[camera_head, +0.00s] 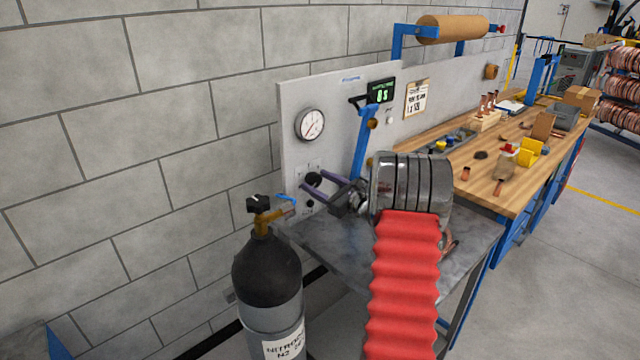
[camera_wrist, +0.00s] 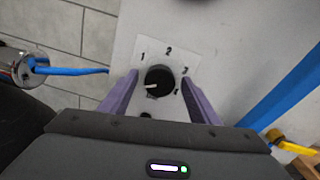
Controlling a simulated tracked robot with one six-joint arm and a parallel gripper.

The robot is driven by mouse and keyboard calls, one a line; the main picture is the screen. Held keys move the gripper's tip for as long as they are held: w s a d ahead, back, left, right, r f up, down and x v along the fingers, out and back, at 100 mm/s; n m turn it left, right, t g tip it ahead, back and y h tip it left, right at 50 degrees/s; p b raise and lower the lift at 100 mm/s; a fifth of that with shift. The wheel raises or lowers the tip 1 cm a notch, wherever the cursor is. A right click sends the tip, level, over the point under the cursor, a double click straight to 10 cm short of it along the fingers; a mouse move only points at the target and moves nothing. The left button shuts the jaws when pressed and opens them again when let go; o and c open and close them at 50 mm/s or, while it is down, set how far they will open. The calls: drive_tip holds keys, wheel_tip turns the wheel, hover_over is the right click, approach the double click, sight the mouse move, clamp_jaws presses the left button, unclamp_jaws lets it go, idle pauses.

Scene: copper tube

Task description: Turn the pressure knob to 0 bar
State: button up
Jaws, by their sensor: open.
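The pressure knob (camera_wrist: 160,77) is round and black with a white pointer mark. In the wrist view the mark points left, below the printed 1; a 2 and a 3 show above and to the right. No 0 can be read there. My gripper (camera_wrist: 163,84) is open, with its purple fingers on the left and right of the knob. Contact cannot be told. In the head view my gripper (camera_head: 322,188) reaches the grey panel (camera_head: 292,105) below the round pressure gauge (camera_head: 310,124). The gauge's scale is too small to read.
A black-topped nitrogen cylinder (camera_head: 268,275) with a valve stands left of my arm. A blue hose (camera_wrist: 70,70) shows at the left of the wrist view. A grey metal table (camera_head: 335,245) lies below the arm. The wooden bench (camera_head: 490,185) to the right holds several parts.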

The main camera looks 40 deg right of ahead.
drive_tip(key=shift+s, duration=0.15)
drive_tip(key=s, duration=1.3)
drive_tip(key=shift+s+d, duration=0.25)
drive_tip(key=shift+d, duration=0.15)
